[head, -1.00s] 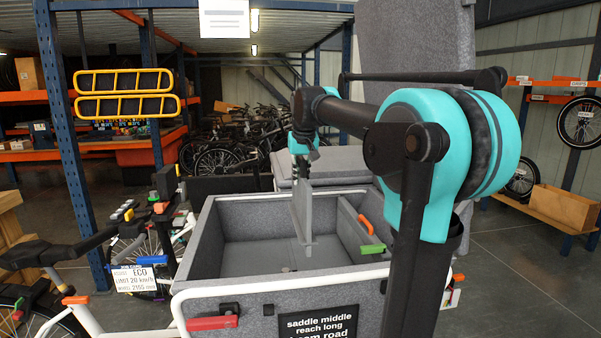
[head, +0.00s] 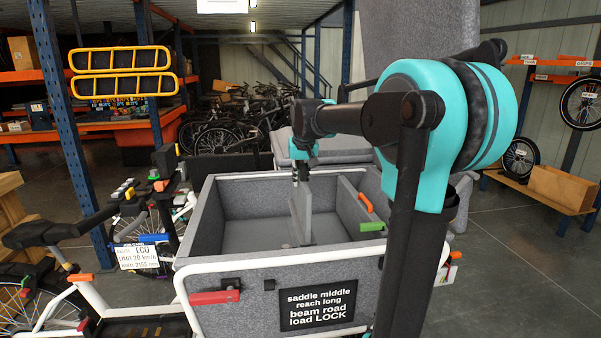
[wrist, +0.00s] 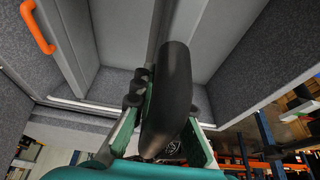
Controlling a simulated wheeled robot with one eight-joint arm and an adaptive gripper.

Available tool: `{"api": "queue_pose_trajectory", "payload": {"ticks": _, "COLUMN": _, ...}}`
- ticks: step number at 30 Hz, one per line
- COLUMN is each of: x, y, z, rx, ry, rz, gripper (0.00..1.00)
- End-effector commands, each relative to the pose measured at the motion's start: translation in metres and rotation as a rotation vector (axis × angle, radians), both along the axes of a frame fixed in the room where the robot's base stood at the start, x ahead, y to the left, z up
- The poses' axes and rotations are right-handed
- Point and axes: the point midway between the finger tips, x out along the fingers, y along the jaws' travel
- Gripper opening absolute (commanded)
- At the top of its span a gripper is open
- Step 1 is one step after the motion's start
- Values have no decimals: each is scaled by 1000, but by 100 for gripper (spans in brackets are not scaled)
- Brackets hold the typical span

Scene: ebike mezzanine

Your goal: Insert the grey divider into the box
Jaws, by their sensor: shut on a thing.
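The grey divider (head: 301,212) hangs upright inside the open grey-lined cargo box (head: 207,222), near the middle of its width. My gripper (head: 300,172) is above the divider and shut on its top. The divider's lower edge is close to the box floor, and I cannot tell whether it touches. In the wrist view my gripper (wrist: 160,130) points into the box, and a dark rounded part between the fingers hides most of the divider.
An inner side panel with an orange handle (head: 366,203) and a green handle (head: 372,226) stands on the box's right side. The raised grey lid (head: 415,45) stands behind my arm. A red latch (head: 213,297) is on the box front. Handlebars (head: 150,200) stand to the left.

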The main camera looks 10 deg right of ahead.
Motion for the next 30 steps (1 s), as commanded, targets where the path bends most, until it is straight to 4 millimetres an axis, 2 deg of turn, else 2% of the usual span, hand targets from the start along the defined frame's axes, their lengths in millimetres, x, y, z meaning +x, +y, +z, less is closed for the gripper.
{"api": "queue_pose_trajectory", "payload": {"ticks": 30, "x": 0, "y": 0, "z": -84, "rx": 0, "ry": -1, "rz": 0, "gripper": 0}}
